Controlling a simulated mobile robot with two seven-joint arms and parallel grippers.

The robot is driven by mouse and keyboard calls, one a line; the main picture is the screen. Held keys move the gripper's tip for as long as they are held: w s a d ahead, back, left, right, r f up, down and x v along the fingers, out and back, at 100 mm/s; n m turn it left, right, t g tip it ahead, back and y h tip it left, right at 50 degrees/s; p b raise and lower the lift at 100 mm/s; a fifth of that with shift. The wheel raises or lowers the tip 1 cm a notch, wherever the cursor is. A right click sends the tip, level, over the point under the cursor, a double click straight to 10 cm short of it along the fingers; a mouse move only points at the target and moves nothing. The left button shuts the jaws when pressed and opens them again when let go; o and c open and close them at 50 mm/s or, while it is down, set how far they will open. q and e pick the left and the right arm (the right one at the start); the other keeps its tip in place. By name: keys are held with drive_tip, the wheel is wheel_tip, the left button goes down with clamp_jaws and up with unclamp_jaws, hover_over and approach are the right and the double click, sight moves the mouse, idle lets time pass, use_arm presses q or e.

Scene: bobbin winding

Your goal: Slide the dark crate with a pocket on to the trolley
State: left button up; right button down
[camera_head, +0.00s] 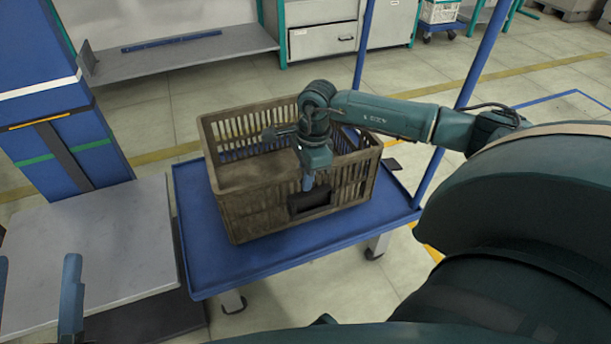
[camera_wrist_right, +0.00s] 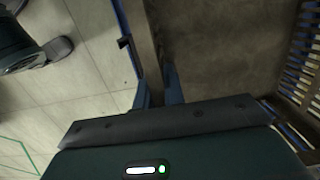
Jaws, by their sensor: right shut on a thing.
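The dark brown slatted crate (camera_head: 262,213) stands upright on the blue deck of the trolley (camera_head: 235,272). Its black pocket (camera_head: 312,201) is on the near wall, towards the right. My right gripper (camera_head: 308,183) points down at the rim of that wall, just above the pocket. In the right wrist view my right gripper (camera_wrist_right: 157,92) has one finger on each side of the crate wall (camera_wrist_right: 150,45) and is shut on it. The crate's far base is hidden. Two blue fingers of my left gripper (camera_head: 37,285) show at the lower left, apart and empty.
A grey platform (camera_head: 100,250) with a blue column (camera_head: 65,130) stands left of the trolley. Blue posts (camera_head: 450,125) rise from the trolley's right end. A grey bench (camera_head: 180,55) and cabinets (camera_head: 322,40) stand behind. Bare floor lies beyond the trolley.

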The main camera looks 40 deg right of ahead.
drive_tip(key=shift+w+r, duration=0.1)
use_arm(q)
drive_tip(key=shift+r, duration=0.1)
use_arm(e)
drive_tip(key=c, duration=1.4)
unclamp_jaws()
drive_tip(key=r+p, duration=0.1)
drive_tip(key=r, duration=0.1)
drive_tip(key=r+p, duration=0.1)
drive_tip(key=r, duration=0.1)
drive_tip(key=r+p, duration=0.1)
drive_tip(key=r, duration=0.1)
drive_tip(key=shift+d+r, duration=0.25)
drive_tip(key=shift+d, duration=0.1)
use_arm(q)
drive_tip(key=f+n+g+y+p, duration=0.1)
drive_tip(key=s+f+n+y+p, duration=0.1)
drive_tip(key=f, duration=0.1)
drive_tip(key=shift+f+g+y, duration=0.2)
drive_tip(key=shift+g+y, duration=0.1)
drive_tip(key=shift+g, duration=0.1)
use_arm(e)
wheel_tip(320, 180, up, 7)
drive_tip(key=shift+s+d+f, duration=0.2)
drive_tip(key=shift+s+d, duration=0.1)
drive_tip(key=shift+d, duration=0.1)
use_arm(q)
drive_tip(key=shift+s, duration=0.1)
use_arm(e)
drive_tip(key=shift+s+f, duration=0.1)
